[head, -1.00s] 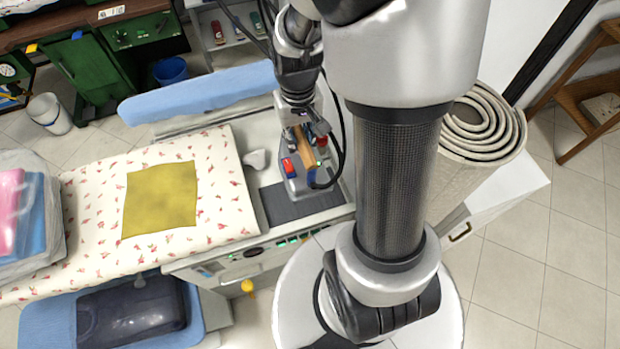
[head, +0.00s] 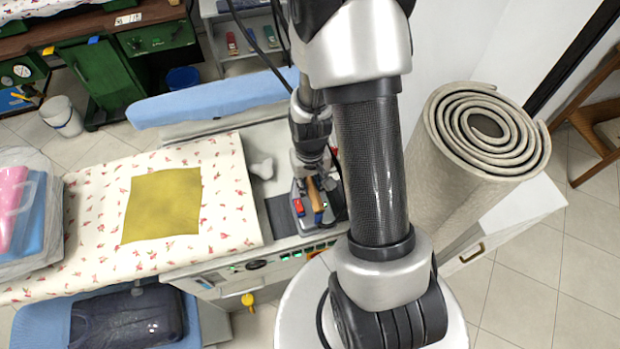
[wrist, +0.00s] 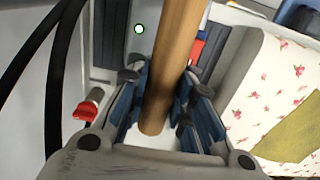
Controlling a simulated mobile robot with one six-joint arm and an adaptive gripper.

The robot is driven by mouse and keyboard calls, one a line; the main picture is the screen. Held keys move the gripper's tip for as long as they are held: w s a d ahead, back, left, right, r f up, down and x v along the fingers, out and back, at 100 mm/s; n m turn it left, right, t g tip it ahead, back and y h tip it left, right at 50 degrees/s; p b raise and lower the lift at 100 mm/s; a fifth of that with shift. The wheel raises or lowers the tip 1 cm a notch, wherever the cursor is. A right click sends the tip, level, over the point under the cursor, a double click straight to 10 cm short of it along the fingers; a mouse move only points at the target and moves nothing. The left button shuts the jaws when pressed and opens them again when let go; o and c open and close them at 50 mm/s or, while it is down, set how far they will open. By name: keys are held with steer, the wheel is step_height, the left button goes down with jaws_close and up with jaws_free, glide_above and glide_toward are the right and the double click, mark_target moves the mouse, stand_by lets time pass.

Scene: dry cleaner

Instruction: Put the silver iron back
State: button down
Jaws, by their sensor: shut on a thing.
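The silver iron (head: 299,209) has a wooden handle (head: 315,196) and red and blue parts. It is over the dark pad (head: 279,213) on the grey worktop right of the ironing surface. Whether its sole touches the pad cannot be told. My gripper (head: 312,180) is above it, shut on the handle. In the wrist view the handle (wrist: 176,55) runs between the two fingers of my gripper (wrist: 160,92). My gripper and arm hide part of the iron.
A flowered ironing surface (head: 90,215) with a yellow cloth (head: 162,205) lies left. A blue padded board (head: 210,98) is behind. A rolled rug (head: 440,165) stands right. Green control buttons (head: 315,250) line the front edge. A white lump (head: 262,168) lies behind the pad.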

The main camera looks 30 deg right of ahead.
steer(key=shift+w+f+b, duration=0.15)
steer(key=shift+f+b, duration=0.3)
steer(key=shift+f, duration=1.55)
steer(key=shift+f, duration=0.1)
steer(key=c, duration=1.4)
jaws_free()
steer(key=shift+s, duration=0.2)
step_height(320, 180, up, 12)
steer(key=p, duration=0.2)
steer(key=shift+f+p, duration=0.2)
steer(key=shift+p, duration=0.1)
step_height(320, 180, up, 9)
steer(key=t, duration=0.1)
glide_above(302, 203)
steer(key=s+a+r+n+t, duration=0.1)
steer(key=s+a+r, duration=0.2)
steer(key=s+r, duration=0.3)
steer(key=s+a+r+n+t, duration=0.2)
steer(key=s+a+r, duration=0.2)
steer(key=r, duration=0.5)
steer(key=shift+s+a+r+t, duration=0.2)
steer(key=shift+s+r+t, duration=0.1)
steer(key=shift+s, duration=0.65)
